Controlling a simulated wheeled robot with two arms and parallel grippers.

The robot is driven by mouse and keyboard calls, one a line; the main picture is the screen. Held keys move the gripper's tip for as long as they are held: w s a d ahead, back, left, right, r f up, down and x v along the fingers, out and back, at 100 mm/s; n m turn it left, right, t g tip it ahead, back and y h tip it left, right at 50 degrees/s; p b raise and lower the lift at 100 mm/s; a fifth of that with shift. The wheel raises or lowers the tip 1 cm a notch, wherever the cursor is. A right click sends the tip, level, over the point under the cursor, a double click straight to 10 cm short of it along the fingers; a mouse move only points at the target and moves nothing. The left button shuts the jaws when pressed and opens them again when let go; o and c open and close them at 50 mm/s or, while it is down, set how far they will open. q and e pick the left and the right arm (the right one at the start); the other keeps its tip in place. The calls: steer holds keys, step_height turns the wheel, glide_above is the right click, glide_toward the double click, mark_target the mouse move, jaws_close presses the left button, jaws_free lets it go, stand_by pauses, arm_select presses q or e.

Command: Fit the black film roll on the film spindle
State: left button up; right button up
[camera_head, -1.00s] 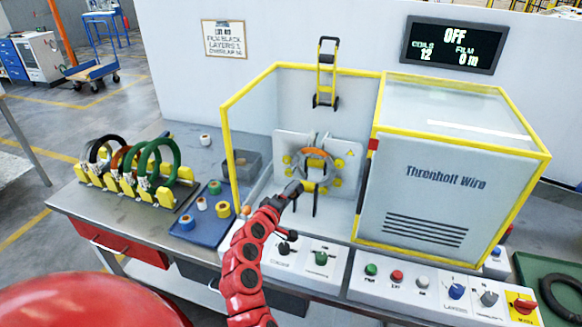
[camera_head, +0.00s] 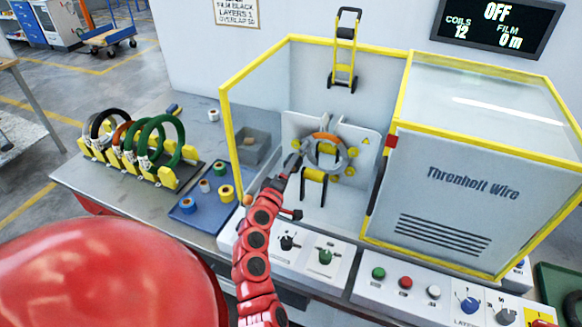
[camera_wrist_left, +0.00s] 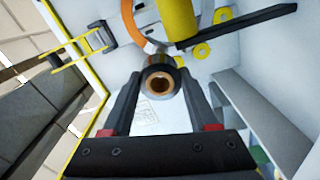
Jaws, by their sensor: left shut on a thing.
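The black film roll (camera_wrist_left: 160,83) is between the fingers of my left gripper (camera_wrist_left: 161,92) in the left wrist view, its brown hollow core facing the camera. In the head view my left gripper (camera_head: 293,163) is inside the yellow-framed wrapping cell, just left of the orange and grey ring (camera_head: 325,137). The ring also shows behind the roll in the wrist view (camera_wrist_left: 137,25). A yellow cylinder (camera_wrist_left: 178,18) and a black bar (camera_wrist_left: 238,25) are just beyond the roll. I cannot clearly make out the film spindle or any contact with it. My right gripper is out of view.
A yellow frame post (camera_head: 229,140) stands left of my arm. A blue tray (camera_head: 205,205) with several small rolls and a rack of coils (camera_head: 140,150) are on the bench at left. The closed cabinet (camera_head: 455,190) bounds the right side. The display (camera_head: 495,25) reads OFF.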

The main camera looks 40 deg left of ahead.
mark_target(301, 152)
arm_select(q)
steer(key=shift+f, duration=0.1)
steer(key=shift+w, duration=0.45)
steer(key=shift+b+x, duration=0.4)
steer(key=shift+x, duration=0.55)
steer(key=shift+w+a, duration=0.25)
steer(key=shift+w, duration=0.45)
steer(key=shift+w+a+b, duration=0.1)
steer(key=shift+w+b, duration=0.25)
steer(key=shift+w, duration=0.4)
steer(key=shift+w+a, duration=0.2)
steer(key=shift+w, duration=0.35)
